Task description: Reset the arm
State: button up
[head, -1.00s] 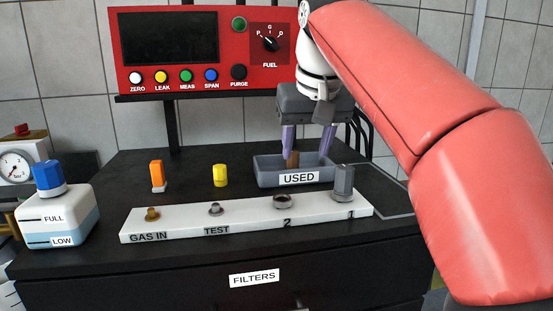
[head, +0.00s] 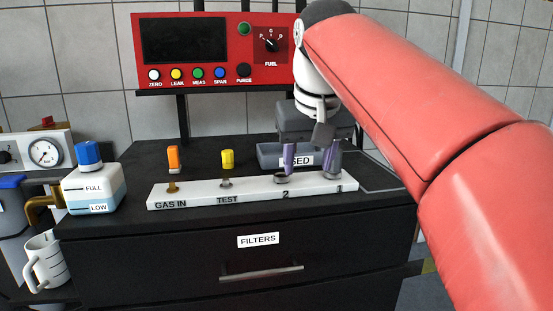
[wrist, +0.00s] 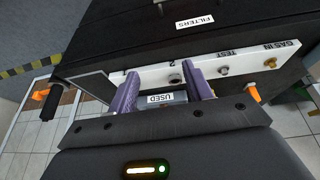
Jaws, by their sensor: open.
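My gripper (head: 310,160) is open, with two purple fingers apart and nothing seen between them. In the head view it hangs in front of the grey USED tray (head: 268,155), over the 2 and 1 end of the white port strip (head: 255,192). In the wrist view my gripper (wrist: 158,85) has the USED label between its fingers, and the strip (wrist: 215,65) beyond. The tray's inside is hidden.
An orange piece (head: 173,157) and a yellow piece (head: 227,157) stand behind the strip. The red analyser panel (head: 205,50) is above the bench. A blue-capped bottle (head: 95,190) stands at left, and a white mug (head: 45,262) lower left. The FILTERS drawer (head: 160,255) is shut.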

jog(key=s+d+f+m, duration=0.1)
jog(key=s+d+f, duration=0.4)
jog(key=s+f, duration=0.4)
jog(key=s+d+f+m+t, duration=0.1)
jog(key=s+d+f, duration=0.4)
jog(key=f, duration=1.2)
jog(key=s, duration=0.4)
